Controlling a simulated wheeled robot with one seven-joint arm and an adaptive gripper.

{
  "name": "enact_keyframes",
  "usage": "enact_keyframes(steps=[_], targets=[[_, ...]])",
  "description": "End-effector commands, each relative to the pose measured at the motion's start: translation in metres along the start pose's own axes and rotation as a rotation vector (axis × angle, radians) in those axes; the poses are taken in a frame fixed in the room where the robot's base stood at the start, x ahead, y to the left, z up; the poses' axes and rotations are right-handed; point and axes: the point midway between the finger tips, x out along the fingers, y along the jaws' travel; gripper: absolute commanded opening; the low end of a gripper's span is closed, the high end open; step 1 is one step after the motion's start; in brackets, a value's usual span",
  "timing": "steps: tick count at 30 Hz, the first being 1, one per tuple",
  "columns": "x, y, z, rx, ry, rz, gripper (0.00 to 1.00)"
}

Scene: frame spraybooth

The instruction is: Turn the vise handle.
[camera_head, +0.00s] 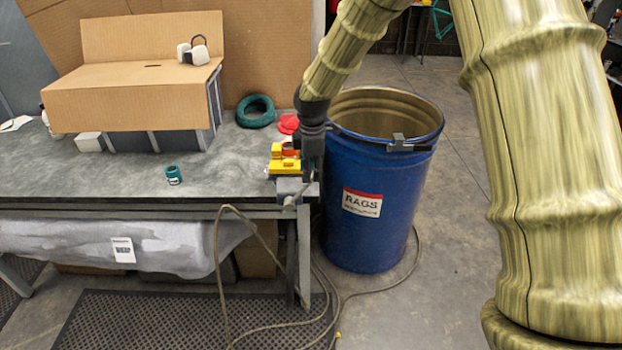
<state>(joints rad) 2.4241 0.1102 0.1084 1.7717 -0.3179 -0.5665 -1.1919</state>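A small vise (289,186) appears to sit at the right front corner of the grey workbench, with grey parts at the bench edge. Yellow and orange parts (284,166) sit just behind it; I cannot tell whether they belong to it. A thin light bar (301,195) at its front may be the handle; it is too small to be sure. My gripper (312,168) is dark and points down over the bench's right edge, right beside the vise. Its fingertips merge with the grey parts, so contact and opening cannot be made out.
A blue rags drum (372,215) with an open top stands close to the right of the bench. The bench (225,170) holds a cardboard box (135,95), a green tape roll (173,175) and a teal coil (256,111).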

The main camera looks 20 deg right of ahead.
Motion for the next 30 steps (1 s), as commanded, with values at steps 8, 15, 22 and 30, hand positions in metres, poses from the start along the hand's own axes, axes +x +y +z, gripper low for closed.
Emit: enact_keyframes(steps=[8,15,22,30], targets=[[0.034,0.000,0.003,0.003,0.000,-0.002,0.32],[0.050,-0.001,0.002,0.003,0.000,-0.001,0.32],[0.053,-0.001,0.003,0.004,0.001,0.000,0.32],[0.053,-0.001,0.002,0.003,0.001,0.000,0.06]])
